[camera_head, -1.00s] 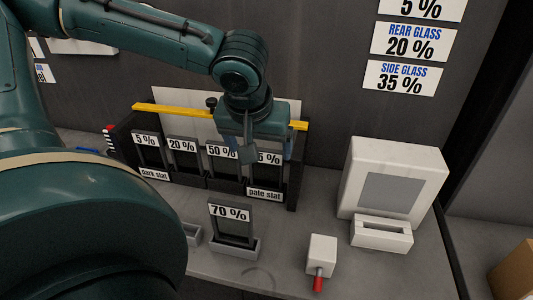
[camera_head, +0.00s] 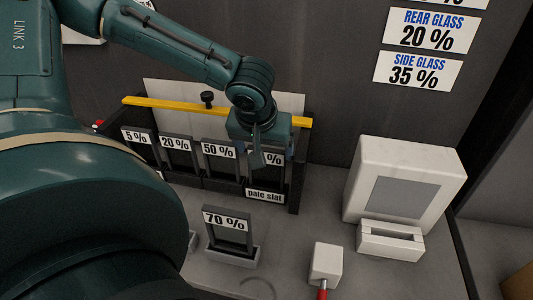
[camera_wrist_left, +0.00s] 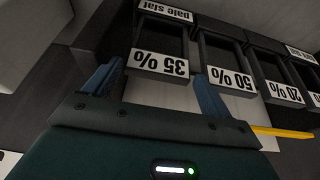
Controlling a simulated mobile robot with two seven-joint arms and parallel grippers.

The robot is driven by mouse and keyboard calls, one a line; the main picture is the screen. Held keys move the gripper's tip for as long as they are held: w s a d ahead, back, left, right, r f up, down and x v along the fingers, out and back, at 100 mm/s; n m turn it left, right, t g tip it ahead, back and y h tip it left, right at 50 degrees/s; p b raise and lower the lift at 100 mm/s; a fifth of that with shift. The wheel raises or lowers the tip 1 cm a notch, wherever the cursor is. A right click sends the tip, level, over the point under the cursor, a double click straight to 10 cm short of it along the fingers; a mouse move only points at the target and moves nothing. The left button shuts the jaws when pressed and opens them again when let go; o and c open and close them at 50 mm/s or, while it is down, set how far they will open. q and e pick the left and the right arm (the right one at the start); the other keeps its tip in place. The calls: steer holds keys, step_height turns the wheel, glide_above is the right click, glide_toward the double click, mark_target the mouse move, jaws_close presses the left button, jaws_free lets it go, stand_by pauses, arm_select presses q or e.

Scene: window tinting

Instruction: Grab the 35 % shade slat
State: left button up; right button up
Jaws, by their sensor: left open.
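The 35 % shade slat (camera_head: 272,174) is a dark framed slat with a white label, in the rightmost slot of the rack, above the "pale slat" sign. My left gripper (camera_head: 265,158) is in front of its top and hides most of the number in the head view. In the left wrist view the 35 % slat (camera_wrist_left: 160,42) appears upside down, its label between the two blue fingers of my open left gripper (camera_wrist_left: 158,72). I cannot tell whether the fingers touch it. My right gripper is not in view.
The 50 % slat (camera_head: 220,164), 20 % slat (camera_head: 177,158) and 5 % slat (camera_head: 137,148) stand to the left in the rack. A yellow bar (camera_head: 170,108) runs behind. A 70 % slat (camera_head: 228,234) stands in front; a white device (camera_head: 405,180) is at right.

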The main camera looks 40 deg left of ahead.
mark_target(266, 174)
arm_select(q)
steer(key=shift+w+x, duration=0.15)
steer(key=shift+x, duration=1.15)
steer(key=shift+w+x, duration=0.1)
steer(key=shift+x, duration=1.2)
steer(key=shift+r, duration=0.1)
steer(key=shift+c, duration=0.3)
steer(key=c, duration=0.8)
steer(key=shift+c, duration=0.2)
